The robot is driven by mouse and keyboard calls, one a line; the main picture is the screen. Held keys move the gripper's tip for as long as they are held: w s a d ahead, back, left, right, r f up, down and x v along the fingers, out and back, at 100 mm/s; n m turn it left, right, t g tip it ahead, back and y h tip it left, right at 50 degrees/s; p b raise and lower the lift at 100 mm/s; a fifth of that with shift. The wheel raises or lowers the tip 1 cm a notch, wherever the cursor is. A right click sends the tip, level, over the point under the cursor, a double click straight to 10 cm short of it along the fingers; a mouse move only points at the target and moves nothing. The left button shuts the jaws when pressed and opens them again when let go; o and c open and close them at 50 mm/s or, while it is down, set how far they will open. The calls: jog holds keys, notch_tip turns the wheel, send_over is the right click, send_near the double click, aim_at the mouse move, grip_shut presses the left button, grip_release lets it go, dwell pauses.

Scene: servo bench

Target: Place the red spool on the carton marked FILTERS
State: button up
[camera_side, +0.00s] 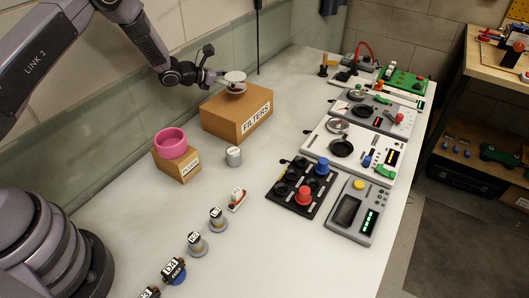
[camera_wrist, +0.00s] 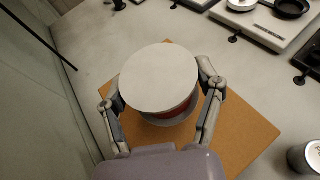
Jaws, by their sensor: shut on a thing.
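The red spool (camera_wrist: 158,82) has a pale round top flange, with its red middle showing only as a thin band beneath in the wrist view. My gripper (camera_wrist: 161,92) is shut on it, one finger on each side. In the side view the spool (camera_side: 235,77) is upright at the carton's top, beside my gripper (camera_side: 226,80). The brown carton marked FILTERS (camera_side: 224,117) is under the spool; its top also shows in the wrist view (camera_wrist: 240,135). I cannot tell whether the spool touches the carton or hangs just above it.
A smaller carton (camera_side: 179,168) with a pink ring-shaped bowl (camera_side: 171,142) on it stands in front. A grey can (camera_side: 234,156) is near the FILTERS carton. Panels and devices (camera_side: 345,150) line the bench's right side. A glass wall runs behind.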

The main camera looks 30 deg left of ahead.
aim_at(237, 90)
jog(key=shift+w+f, duration=0.2)
jog(key=shift+f, duration=1.5)
jog(key=shift+f, duration=0.1)
jog(key=o, duration=1.2)
